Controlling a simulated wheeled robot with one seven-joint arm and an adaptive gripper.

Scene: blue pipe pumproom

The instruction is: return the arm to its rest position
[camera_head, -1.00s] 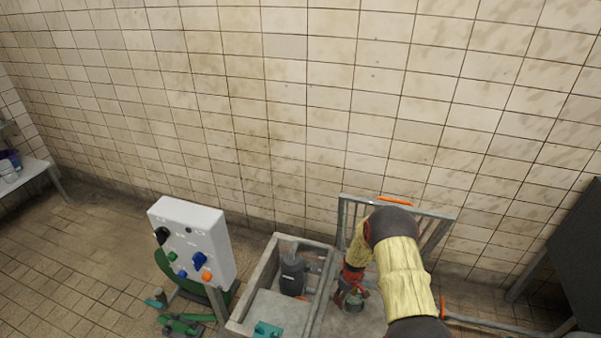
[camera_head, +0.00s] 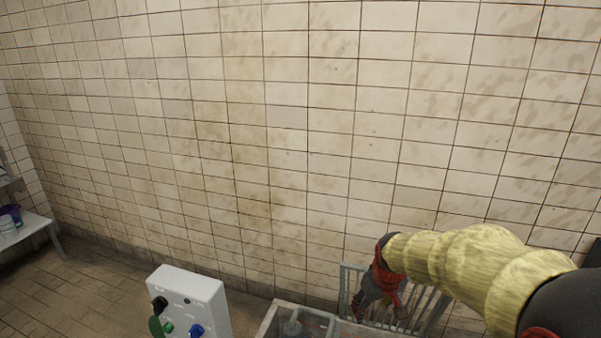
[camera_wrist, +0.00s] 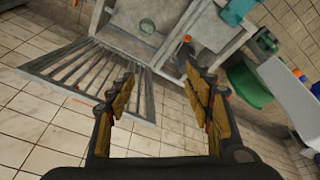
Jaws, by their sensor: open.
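My arm reaches in from the right of the head view in a yellow sleeve, with my gripper (camera_head: 378,301) at its end, in front of a grey metal rack. The fingers are hard to make out there. In the wrist view my gripper (camera_wrist: 160,108) has its two yellow-padded fingers wide apart with nothing between them. Tiled floor and part of the rack show past the fingers.
A slatted grey rack (camera_head: 433,308) stands by the tiled wall, next to a grey basin (camera_head: 270,322). A white control box (camera_head: 190,287) with coloured knobs stands left of it. A white bench (camera_head: 35,224) is at the far left. The wrist view shows a green curved object (camera_wrist: 248,84).

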